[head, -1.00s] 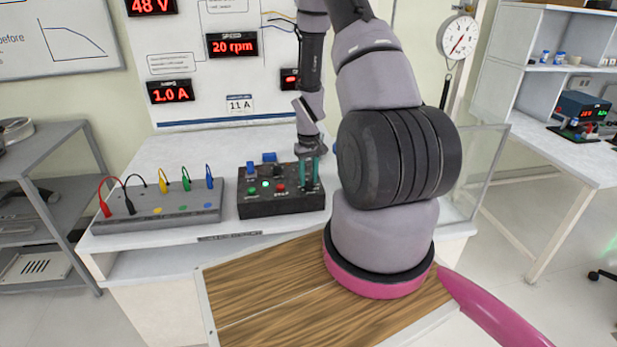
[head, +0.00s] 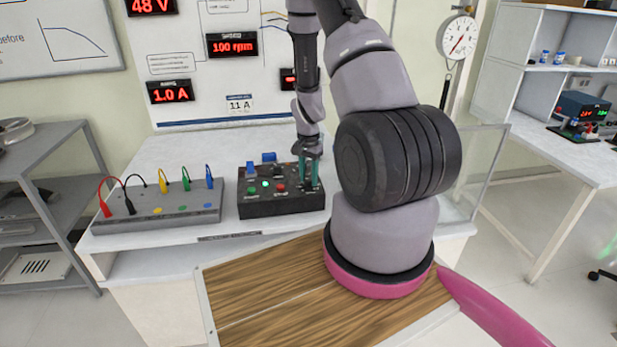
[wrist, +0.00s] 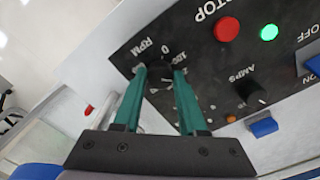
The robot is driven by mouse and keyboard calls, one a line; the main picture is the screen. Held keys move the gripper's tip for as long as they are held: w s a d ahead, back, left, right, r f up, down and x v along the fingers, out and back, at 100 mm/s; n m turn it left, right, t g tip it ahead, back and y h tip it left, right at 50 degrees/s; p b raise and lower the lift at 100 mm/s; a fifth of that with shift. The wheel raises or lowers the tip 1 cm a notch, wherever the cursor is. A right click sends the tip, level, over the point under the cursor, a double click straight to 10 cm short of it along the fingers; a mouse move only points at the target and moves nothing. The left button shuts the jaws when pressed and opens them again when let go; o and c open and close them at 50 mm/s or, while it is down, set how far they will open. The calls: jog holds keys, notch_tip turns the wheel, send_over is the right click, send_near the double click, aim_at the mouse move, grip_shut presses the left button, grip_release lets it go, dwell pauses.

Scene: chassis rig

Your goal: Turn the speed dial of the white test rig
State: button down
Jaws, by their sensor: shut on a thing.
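The black control box (head: 258,207) stands on the white test rig (head: 180,150). My gripper (head: 307,186) points down at the box's right end, its teal fingers at the panel. In the wrist view my gripper (wrist: 160,74) is shut around the dark speed dial (wrist: 160,78), one finger on each side. The fingers hide much of the dial. A printed RPM scale with a 0 shows around it. The speed display (head: 232,46) reads 100 rpm.
A red STOP button (wrist: 227,29), a lit green light (wrist: 269,32) and an AMPS knob (wrist: 250,93) sit close to my fingers on the panel. A grey block with coloured leads (head: 160,207) lies left of the box. A clear screen stands at right.

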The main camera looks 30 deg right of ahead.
aim_at(308, 179)
jog(key=m, duration=0.4)
jog(key=shift+m, duration=2.8)
jog(key=shift+c, duration=2.3)
grip_release()
notch_tip(308, 179, up, 11)
